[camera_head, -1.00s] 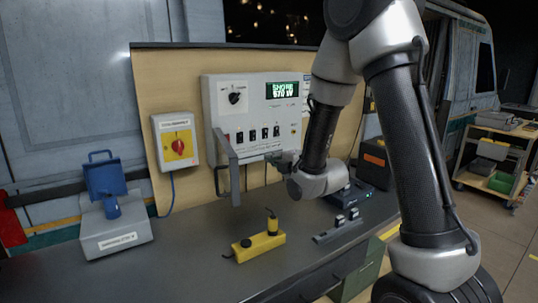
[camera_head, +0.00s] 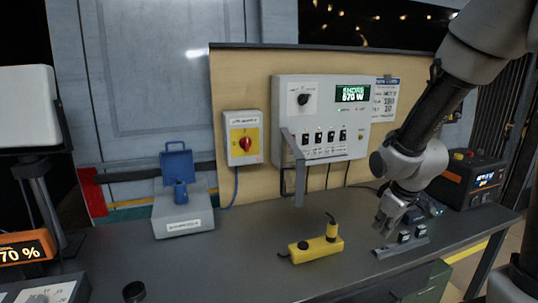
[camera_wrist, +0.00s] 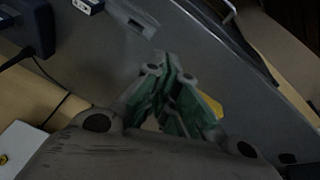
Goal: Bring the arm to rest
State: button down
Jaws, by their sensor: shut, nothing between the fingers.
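My gripper (camera_head: 388,222) is shut and empty. In the head view it points down over the right part of the grey workbench (camera_head: 255,260), beside a small dark rail with two switch-like blocks (camera_head: 402,247). I cannot tell whether it touches the rail. In the wrist view my gripper's green-padded fingers (camera_wrist: 172,95) are together above the dark bench top. My arm comes down from the upper right and is bent at the wrist.
A yellow box with a plug (camera_head: 316,250) lies left of my gripper. A control panel (camera_head: 320,118) with a hanging grey lever and a red rotary switch (camera_head: 243,138) are on the back board. A blue-lidded box (camera_head: 183,210) stands left. An orange-black unit (camera_head: 468,180) stands right.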

jog(key=s+d+r+m, duration=0.2)
jog(key=s+r+m, duration=0.1)
jog(key=s+r, duration=0.5)
jog(key=s+d+r+m, duration=0.3)
jog(key=s+r+m, duration=0.1)
jog(key=s+r, duration=0.5)
jog(key=shift+s+r+t, duration=0.2)
jog(key=shift+s+t, duration=0.1)
jog(key=shift+s, duration=0.35)
jog(key=shift+d, duration=0.1)
